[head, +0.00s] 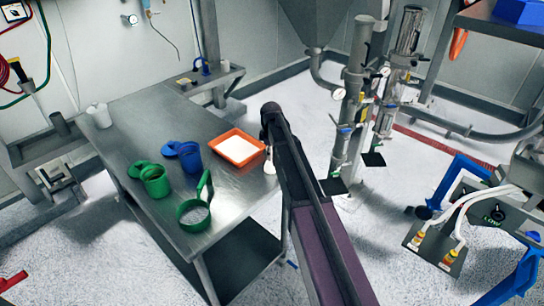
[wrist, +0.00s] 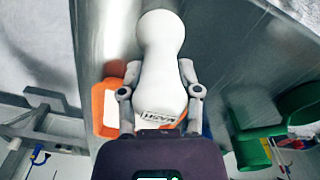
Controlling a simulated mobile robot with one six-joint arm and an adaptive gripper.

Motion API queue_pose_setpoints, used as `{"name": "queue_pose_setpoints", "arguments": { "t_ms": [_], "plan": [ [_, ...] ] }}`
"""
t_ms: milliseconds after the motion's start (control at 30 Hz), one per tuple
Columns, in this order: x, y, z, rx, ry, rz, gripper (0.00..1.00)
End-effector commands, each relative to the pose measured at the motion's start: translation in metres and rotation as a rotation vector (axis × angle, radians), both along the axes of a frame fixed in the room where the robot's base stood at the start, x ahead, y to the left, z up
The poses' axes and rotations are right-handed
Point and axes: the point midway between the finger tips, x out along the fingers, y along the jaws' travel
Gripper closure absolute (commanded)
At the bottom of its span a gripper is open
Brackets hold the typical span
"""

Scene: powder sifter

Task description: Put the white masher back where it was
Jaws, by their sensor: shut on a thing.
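The white masher (wrist: 160,48) fills the middle of the wrist view, with a rounded head, a narrower neck and a wide body with dark lettering. My gripper (wrist: 160,75) is shut on it, one finger on each side of the body. In the head view, a small white part of the masher (head: 269,168) shows below the end of my arm, at the right side of the metal table (head: 150,120), just right of the orange tray. Whether it touches the table is not clear.
The orange tray (head: 237,148) holds something white. A blue jug (head: 191,165), a green jug (head: 155,182) and a green ring-shaped sieve with a handle (head: 193,213) stand to its left. A white container (head: 99,115) is at the far left corner. Bare table lies between them.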

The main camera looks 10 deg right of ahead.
Motion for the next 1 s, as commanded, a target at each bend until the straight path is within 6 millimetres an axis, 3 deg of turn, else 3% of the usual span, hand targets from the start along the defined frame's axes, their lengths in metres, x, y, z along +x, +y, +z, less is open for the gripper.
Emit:
{"name": "queue_pose_setpoints", "arguments": {
  "t_ms": [433, 467, 533, 567, 1000],
  "plan": [
    [0.0000, 0.0004, -0.0039, 0.000, 0.000, 0.000, 1.00],
    [0.0000, 0.0004, -0.0027, 0.000, 0.000, 0.000, 0.47],
    [0.0000, 0.0004, -0.0024, 0.000, 0.000, 0.000, 0.26],
    [-0.0001, 0.0004, -0.0024, 0.000, 0.000, 0.000, 0.21],
    [0.0000, 0.0007, -0.0015, 0.000, 0.000, 0.001, 0.21]
  ]
}}
